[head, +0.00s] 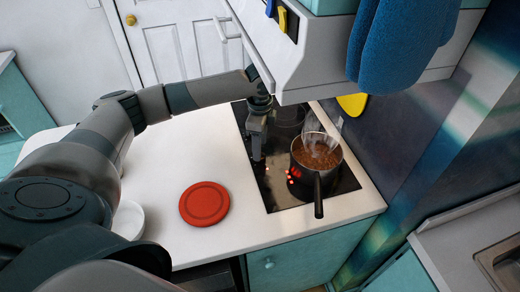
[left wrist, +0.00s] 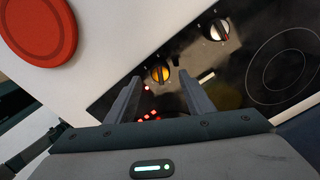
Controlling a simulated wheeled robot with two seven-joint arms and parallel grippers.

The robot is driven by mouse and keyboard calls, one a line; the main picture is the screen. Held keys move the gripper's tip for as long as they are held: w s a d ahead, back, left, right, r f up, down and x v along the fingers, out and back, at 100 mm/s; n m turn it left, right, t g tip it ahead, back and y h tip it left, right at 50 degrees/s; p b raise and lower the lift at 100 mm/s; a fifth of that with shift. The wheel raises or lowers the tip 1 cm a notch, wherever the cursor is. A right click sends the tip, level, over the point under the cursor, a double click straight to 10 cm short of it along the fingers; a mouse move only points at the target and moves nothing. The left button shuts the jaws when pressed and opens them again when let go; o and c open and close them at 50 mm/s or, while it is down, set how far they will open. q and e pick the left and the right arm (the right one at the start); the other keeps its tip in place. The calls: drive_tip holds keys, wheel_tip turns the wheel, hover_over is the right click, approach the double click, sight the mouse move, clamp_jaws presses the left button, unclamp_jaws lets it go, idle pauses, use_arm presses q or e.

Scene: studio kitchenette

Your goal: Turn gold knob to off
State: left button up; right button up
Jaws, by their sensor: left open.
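The gold knob (left wrist: 160,73) sits on the black cooktop (left wrist: 185,68) near its edge, and a pale line runs across its face. My left gripper (left wrist: 161,77) is open, with one finger on each side of the gold knob in the left wrist view. I cannot tell whether the fingers touch it. In the head view my left gripper (head: 257,152) hangs down over the left part of the cooktop, and the gold knob cannot be made out there. A silver knob (left wrist: 217,30) is beside it on the cooktop. My right gripper is not in view.
A steaming pot (head: 316,152) of brown food stands on the cooktop, its handle toward the front edge. A red round trivet (head: 204,204) lies on the white counter (head: 215,160). The white hood (head: 320,60) with a blue towel (head: 390,45) hangs low above. Red indicator lights glow nearby.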

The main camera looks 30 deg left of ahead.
use_arm(q)
drive_tip(key=shift+f+p, duration=0.45)
drive_tip(key=shift+f, duration=1.35)
drive_tip(key=shift+c, duration=0.6)
drive_tip(key=c, duration=0.9)
